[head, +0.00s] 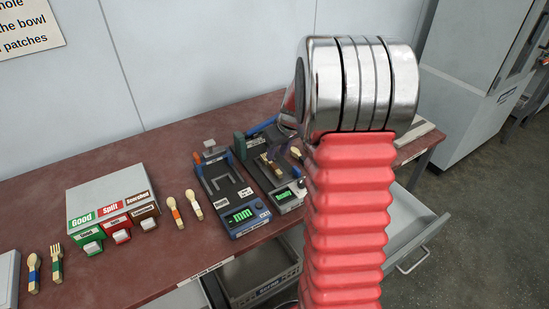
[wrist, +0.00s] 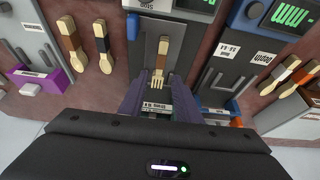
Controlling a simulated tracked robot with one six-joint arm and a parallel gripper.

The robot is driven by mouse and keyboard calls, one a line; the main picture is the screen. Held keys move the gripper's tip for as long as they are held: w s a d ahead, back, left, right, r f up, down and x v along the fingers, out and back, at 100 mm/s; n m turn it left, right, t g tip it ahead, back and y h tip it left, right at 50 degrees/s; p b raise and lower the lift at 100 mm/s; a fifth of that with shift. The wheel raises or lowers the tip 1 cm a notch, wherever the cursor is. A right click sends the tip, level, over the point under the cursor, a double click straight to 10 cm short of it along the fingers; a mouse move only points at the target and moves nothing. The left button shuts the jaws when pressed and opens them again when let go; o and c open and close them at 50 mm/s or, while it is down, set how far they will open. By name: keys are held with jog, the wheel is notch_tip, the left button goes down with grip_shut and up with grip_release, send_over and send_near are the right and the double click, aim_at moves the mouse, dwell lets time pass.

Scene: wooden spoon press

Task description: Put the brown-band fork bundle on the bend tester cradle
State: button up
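The brown-band fork bundle (wrist: 164,52) shows in the wrist view on the middle tester, tines toward my gripper. In the head view, a brown-band utensil (head: 267,162) lies on the right-hand tester (head: 286,192), partly beside my arm. My gripper (wrist: 160,82) has its two dark fingers on either side of the fork's tines, with gaps between them and the wood, so it looks open. I cannot tell for sure whether the fork rests on a cradle or just above it. In the head view my gripper is hidden behind my arm.
The left-hand tester (head: 229,195) with a lit display stands close by, its bed bare. Loose spoons (head: 174,215) lie left of it, near a sorting box (head: 110,195) with Good, Split and Scorched labels. In the wrist view more utensils (wrist: 103,45) and a purple-fronted box (wrist: 38,78) are at left.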

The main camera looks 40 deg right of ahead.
jog(key=v, duration=0.4)
jog(key=shift+s+r, duration=0.15)
jog(key=shift+r, duration=0.15)
